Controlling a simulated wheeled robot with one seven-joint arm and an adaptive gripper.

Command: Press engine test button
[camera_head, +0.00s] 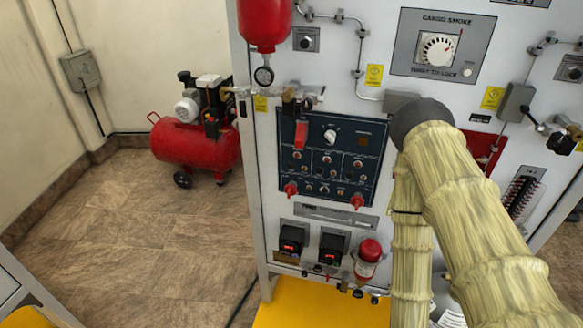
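A dark blue control panel (371,140) is set in the front of the grey trainer cabinet (262,180). It carries small knobs, switches, a red guard (301,135) and red handles at its lower corners. Its labels are too small to read, so I cannot tell which control is the engine test button. Above it, a grey plate marked CARGO SMOKE (408,40) holds a large white dial (437,49) and a small round button (467,72). My arm, in a yellowish sleeve, crosses the right side and hides part of the cabinet. My gripper does not show.
A red bottle (264,22) with a gauge hangs at the cabinet's upper left. A red compressor (195,145) stands behind left. The tiled floor at left is clear.

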